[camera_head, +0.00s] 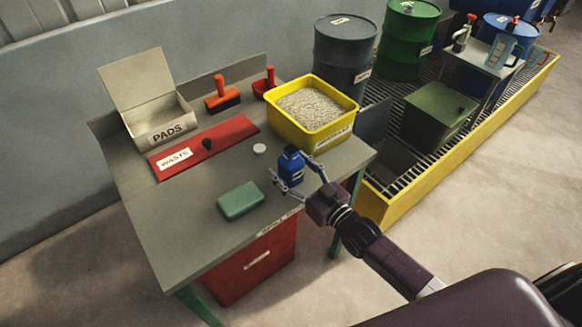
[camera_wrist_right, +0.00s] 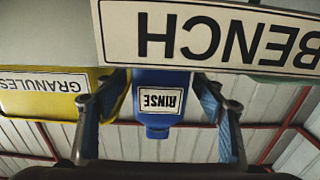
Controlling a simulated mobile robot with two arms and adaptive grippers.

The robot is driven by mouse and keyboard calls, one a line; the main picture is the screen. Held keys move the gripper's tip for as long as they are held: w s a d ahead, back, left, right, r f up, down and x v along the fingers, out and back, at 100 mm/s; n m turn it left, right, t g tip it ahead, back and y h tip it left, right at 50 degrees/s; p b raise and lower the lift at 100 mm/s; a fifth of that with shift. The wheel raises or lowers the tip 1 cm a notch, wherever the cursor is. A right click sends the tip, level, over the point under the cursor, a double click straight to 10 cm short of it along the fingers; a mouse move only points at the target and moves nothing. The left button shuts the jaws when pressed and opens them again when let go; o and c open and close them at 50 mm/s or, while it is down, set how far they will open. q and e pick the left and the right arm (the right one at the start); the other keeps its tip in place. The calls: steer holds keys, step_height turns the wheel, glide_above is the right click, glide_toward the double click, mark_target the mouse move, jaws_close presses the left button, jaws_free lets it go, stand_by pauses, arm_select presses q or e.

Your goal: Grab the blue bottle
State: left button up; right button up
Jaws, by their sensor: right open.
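The blue bottle (camera_head: 291,168) stands upright on the grey table (camera_head: 180,225) near its front right edge. In the right wrist view the blue bottle (camera_wrist_right: 158,80) appears upside down with a RINSE label, between the two fingers. My right gripper (camera_head: 292,174) is open, with one finger on each side of the bottle. The fingers also show in the right wrist view (camera_wrist_right: 160,112), with gaps visible between them and the bottle. My left gripper is not in view.
A green block (camera_head: 240,201) lies left of the bottle, and a white cap (camera_head: 259,149) behind it. A yellow GRANULES tub (camera_head: 318,118), a red WASTE panel (camera_head: 220,140) and a PADS box (camera_head: 160,115) are farther back. A BENCH sign (camera_wrist_right: 215,35) spans the wrist view's top.

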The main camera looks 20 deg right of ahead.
steer(key=c, duration=1.2)
steer(key=shift+c, duration=0.6)
steer(key=shift+r, duration=0.1)
